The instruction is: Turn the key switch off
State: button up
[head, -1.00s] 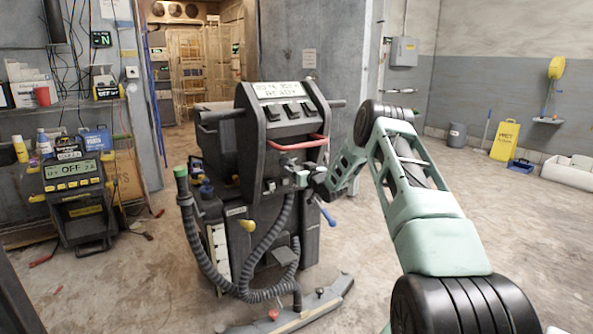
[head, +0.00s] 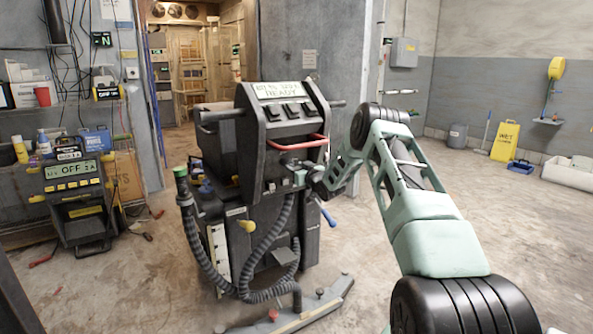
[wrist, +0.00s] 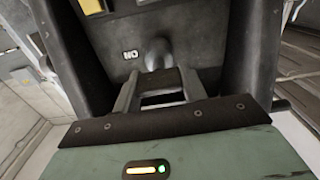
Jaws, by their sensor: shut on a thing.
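The floor scrubber machine (head: 262,150) stands mid-picture in the head view, with a lit display (head: 282,91) whose second line reads READY. My gripper (head: 299,179) is at its front panel, below the red handle. In the wrist view, my gripper (wrist: 160,79) points at the dark panel, its two fingers around a grey rounded key switch (wrist: 158,54). The gripper is shut on it; the contact itself is partly hidden by the fingers. A small white label (wrist: 130,55), seen upside down, sits left of the key switch and seems to read ON.
The red handle (head: 297,142) sits just above my gripper. A ribbed hose (head: 262,290) loops at the machine's front. A charger (head: 75,195) showing OFF stands at left. A yellow wet-floor sign (head: 505,141) is far right.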

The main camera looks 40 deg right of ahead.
jog(key=n+b, duration=0.2)
jog(key=n, duration=0.1)
jog(key=n+b, duration=0.1)
jog(key=shift+a+f+b, duration=0.1)
jog(key=shift+f+b, duration=0.15)
jog(key=shift+b, duration=0.1)
jog(key=n+b, duration=0.3)
jog(key=n, duration=0.1)
jog(key=shift+f+n+b, duration=0.1)
jog(key=shift+n+b, duration=0.3)
jog(key=n+b, duration=0.4)
jog(key=n, duration=0.1)
jog(key=shift+a+f+b, duration=0.1)
jog(key=shift+b, duration=0.3)
jog(key=shift+n+b, duration=1.25)
jog(key=shift+n, duration=0.75)
jog(key=o, duration=1)
jog(key=shift+r, duration=0.2)
jog(key=p+v, duration=0.2)
jog(key=v, duration=1.5)
jog(key=shift+s, duration=0.2)
